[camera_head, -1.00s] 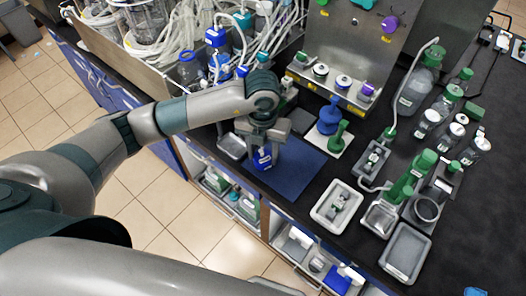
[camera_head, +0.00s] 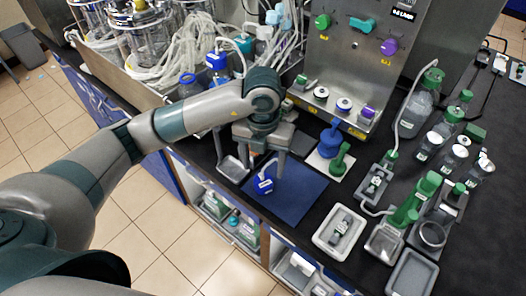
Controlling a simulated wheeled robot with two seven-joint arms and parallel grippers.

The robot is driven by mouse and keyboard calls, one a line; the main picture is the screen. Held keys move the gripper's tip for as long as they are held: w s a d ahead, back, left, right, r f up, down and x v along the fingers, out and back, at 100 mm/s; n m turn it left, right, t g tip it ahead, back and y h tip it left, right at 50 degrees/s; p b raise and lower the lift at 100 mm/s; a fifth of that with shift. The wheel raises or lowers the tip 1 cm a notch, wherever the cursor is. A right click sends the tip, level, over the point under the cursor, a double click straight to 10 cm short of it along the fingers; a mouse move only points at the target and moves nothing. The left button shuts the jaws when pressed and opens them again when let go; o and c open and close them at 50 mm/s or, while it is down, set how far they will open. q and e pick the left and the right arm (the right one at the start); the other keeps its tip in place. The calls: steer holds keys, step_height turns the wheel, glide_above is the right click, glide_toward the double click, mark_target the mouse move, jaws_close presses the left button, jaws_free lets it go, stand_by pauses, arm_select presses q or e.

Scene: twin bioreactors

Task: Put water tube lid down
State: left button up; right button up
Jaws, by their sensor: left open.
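The water tube lid (camera_head: 263,183) is a blue cap with a white label and a thin tube at its top. It sits on the dark blue mat (camera_head: 299,197), near the mat's left edge. My left gripper (camera_head: 266,172) points down over it with its fingers spread. The fingertips are around and just above the lid, and I cannot tell whether they touch it. My right gripper is not in view.
A grey tray (camera_head: 232,170) lies left of the mat. Blue and green parts stand on a white plate (camera_head: 327,165) behind it. Another tray (camera_head: 340,231) and several bottles stand to the right. The mat's right half is clear.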

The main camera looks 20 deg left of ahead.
mark_target(262, 181)
arm_select(q)
step_height(262, 181, up, 6)
steer(key=shift+b, duration=0.45)
steer(key=shift+a+r, duration=0.1)
stand_by(0.4)
